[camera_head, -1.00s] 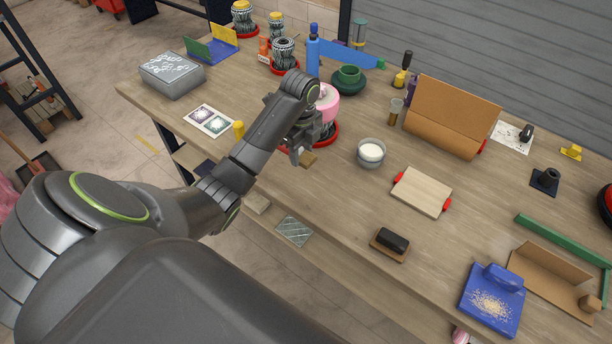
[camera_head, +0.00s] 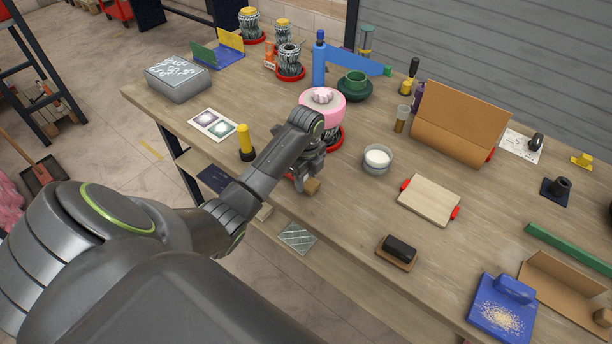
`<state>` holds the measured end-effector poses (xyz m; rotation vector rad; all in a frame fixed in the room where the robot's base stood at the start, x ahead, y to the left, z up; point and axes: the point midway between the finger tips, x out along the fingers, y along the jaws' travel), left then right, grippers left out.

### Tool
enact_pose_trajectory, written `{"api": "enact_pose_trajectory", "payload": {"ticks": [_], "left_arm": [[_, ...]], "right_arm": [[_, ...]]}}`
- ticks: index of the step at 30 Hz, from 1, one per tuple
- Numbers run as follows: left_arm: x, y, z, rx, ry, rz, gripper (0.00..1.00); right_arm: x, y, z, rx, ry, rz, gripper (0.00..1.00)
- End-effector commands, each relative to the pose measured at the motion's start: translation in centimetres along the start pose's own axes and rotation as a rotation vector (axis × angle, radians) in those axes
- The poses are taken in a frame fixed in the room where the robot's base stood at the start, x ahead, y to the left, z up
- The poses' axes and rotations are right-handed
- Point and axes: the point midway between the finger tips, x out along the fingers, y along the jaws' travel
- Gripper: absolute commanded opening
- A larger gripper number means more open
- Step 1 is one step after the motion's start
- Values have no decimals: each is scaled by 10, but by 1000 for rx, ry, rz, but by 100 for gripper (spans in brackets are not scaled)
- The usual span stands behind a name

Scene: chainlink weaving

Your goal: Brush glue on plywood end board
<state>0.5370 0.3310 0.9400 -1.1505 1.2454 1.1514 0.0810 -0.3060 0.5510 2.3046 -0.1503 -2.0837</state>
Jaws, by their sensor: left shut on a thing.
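The plywood end board (camera_head: 430,200) is a pale flat panel lying on the workbench between two red holders, right of centre. A clear glass bowl of white glue (camera_head: 377,158) stands to its upper left. My left gripper (camera_head: 308,182) is low over the front edge of the bench, left of the bowl and apart from the board. It is shut on a small tan wooden piece (camera_head: 314,187), mostly hidden by the fingers; I cannot tell whether this is the brush. My right gripper is not in view.
A pink round pot (camera_head: 322,104) stands just behind my left gripper. A black-topped block (camera_head: 397,251) lies in front of the board, and a blue tray with crumbs (camera_head: 502,308) is at lower right. An open brown case (camera_head: 459,124) stands behind. Bare bench surrounds the board.

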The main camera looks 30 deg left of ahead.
Motion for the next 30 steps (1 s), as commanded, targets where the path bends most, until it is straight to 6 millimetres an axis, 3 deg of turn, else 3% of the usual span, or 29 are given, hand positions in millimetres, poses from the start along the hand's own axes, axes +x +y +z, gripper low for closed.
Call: {"api": "enact_pose_trajectory", "payload": {"ticks": [5,6,10,19,25,30], "left_arm": [[4,0,0,0,0,0,16],[3,0,0,0,0,-1,44],[3,0,0,0,0,-1,61],[3,0,0,0,0,-1,61],[8,-1,1,0,-2,-2,61],[-21,-3,2,-7,0,0,61]], "right_arm": [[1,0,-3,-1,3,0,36],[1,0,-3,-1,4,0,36],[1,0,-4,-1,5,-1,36],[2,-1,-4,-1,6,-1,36],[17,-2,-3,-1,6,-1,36],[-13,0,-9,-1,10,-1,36]]}}
